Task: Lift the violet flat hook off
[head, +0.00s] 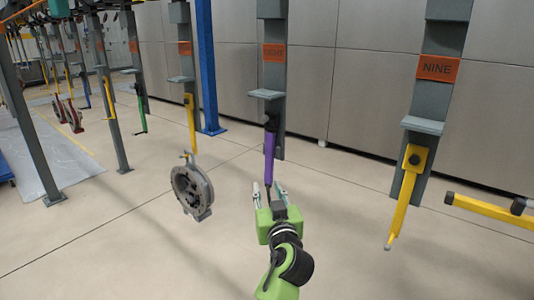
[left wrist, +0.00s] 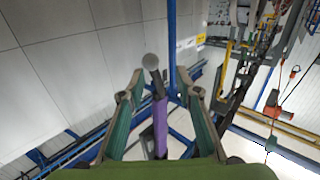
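The violet flat hook (head: 269,155) hangs upright from the grey hanger marked EIGHT (head: 274,53), below its small shelf. My left gripper (head: 267,189) is just beneath it, with its fingers pointing up and spread on both sides of the hook's lower end. In the left wrist view, the violet hook (left wrist: 160,128) stands between the two open fingers, with gaps visible on both sides. The hook's lower tip is hidden by the gripper in the head view. My right gripper is not in view.
A yellow hook (head: 402,193) hangs at the right on the hanger marked NINE (head: 438,68). A yellow bar (head: 490,208) juts in at the right edge. A blue post (head: 208,70) stands behind.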

